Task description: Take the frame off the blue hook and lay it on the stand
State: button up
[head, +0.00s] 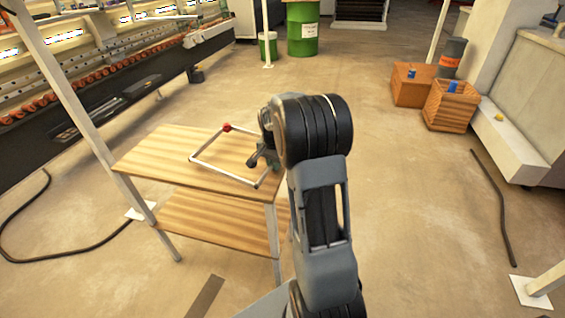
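A thin silvery rectangular frame (215,172) with a red knob (227,128) at its far corner is over the wooden top of the stand (165,150). Whether it rests on the top or hangs just above it, I cannot tell. My gripper (256,160) is at the frame's right side, over the right part of the stand. My own arm partly hides the gripper and that side of the frame, so I cannot see whether the fingers hold the bar. I cannot make out a blue hook in this view.
The stand has a lower wooden shelf (205,222). A pale post (75,105) rises at its left. A long machine (90,75) fills the upper left. Wooden boxes (450,108) and a green drum (303,30) stand farther back. The floor to the right is mostly open.

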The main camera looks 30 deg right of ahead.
jog(key=o, duration=0.5)
jog(key=f, duration=0.2)
jog(key=shift+s+a+f+g, duration=0.2)
jog(key=shift+f+g, duration=0.1)
jog(key=shift+f, duration=0.1)
jog(key=shift+s+d, duration=0.1)
jog(key=shift+r, duration=0.15)
jog(key=shift+r+p, duration=0.15)
jog(key=shift+p, duration=0.25)
jog(key=shift+w+r+p, duration=0.15)
jog(key=shift+w+p, duration=0.1)
jog(key=shift+p, duration=0.55)
jog(key=shift+g, duration=0.3)
jog(key=r+p, duration=0.1)
jog(key=w+r+p, duration=0.1)
jog(key=shift+d+p, duration=0.25)
jog(key=shift+p, duration=0.1)
jog(key=shift+s+a+r+p, duration=0.1)
jog(key=shift+s+r+p, duration=0.15)
jog(key=shift+r+p, duration=0.55)
jog(key=shift+s+r+p, duration=0.2)
jog(key=shift+r+p, duration=0.1)
jog(key=shift+r, duration=0.85)
